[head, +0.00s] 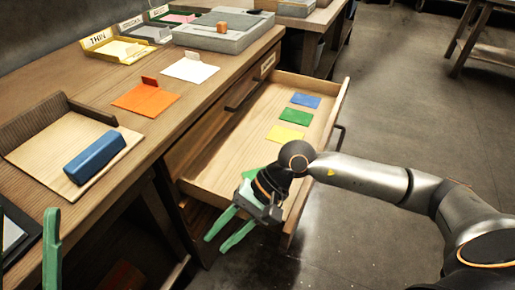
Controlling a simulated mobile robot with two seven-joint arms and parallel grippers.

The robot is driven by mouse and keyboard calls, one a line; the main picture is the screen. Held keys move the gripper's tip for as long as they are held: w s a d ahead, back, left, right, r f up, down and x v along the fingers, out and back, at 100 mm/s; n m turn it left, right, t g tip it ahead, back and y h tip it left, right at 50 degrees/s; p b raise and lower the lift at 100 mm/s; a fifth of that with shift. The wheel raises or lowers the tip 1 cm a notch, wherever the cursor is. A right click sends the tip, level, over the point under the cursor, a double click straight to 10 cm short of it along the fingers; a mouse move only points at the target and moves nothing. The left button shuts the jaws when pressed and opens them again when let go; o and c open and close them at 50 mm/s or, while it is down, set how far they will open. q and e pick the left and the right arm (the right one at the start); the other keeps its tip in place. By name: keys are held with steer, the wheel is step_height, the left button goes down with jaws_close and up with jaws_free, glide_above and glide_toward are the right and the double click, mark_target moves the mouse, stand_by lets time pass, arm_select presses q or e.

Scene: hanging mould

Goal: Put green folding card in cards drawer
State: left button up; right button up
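The green card (295,116) lies flat in the pulled-out drawer (230,160), between a blue card (306,101) and a yellow card (284,133). My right gripper (216,245) is over the near end of the drawer, its green fingers pointing down-left past the drawer's front corner. Its fingers are apart with nothing seen between them, and it is clear of the cards. One green finger of my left gripper (52,245) shows at the bottom left edge; the rest is out of frame.
On the bench top are an orange card (146,99), a white card (190,69), a wooden board (45,145) with a blue block (95,155), and labelled trays (118,48) at the back. The drawer's front panel and handle jut over open floor.

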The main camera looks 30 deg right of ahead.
steer(key=s+a+r+m+g+y, duration=0.1)
steer(key=s+a+r+m+y, duration=0.35)
steer(key=r+m, duration=0.2)
steer(key=s+a+r+m+g+y, duration=0.1)
steer(key=s+a+r+m+y, duration=0.4)
steer(key=r, duration=0.3)
steer(key=w+d+r+m+t+y, duration=0.2)
steer(key=d+r+m+t+y, duration=0.45)
steer(key=m, duration=0.75)
steer(key=w+d+r+m+t+h, duration=0.1)
steer(key=d+m+t+h, duration=0.3)
steer(key=m+t, duration=0.5)
steer(key=w+d+r+m+t+h, duration=0.2)
steer(key=d+m+t+h, duration=0.2)
steer(key=m+t, duration=0.5)
steer(key=m+h, duration=0.2)
steer(key=m, duration=0.6)
steer(key=shift+w+r+h, duration=0.25)
steer(key=shift+w+h, duration=0.05)
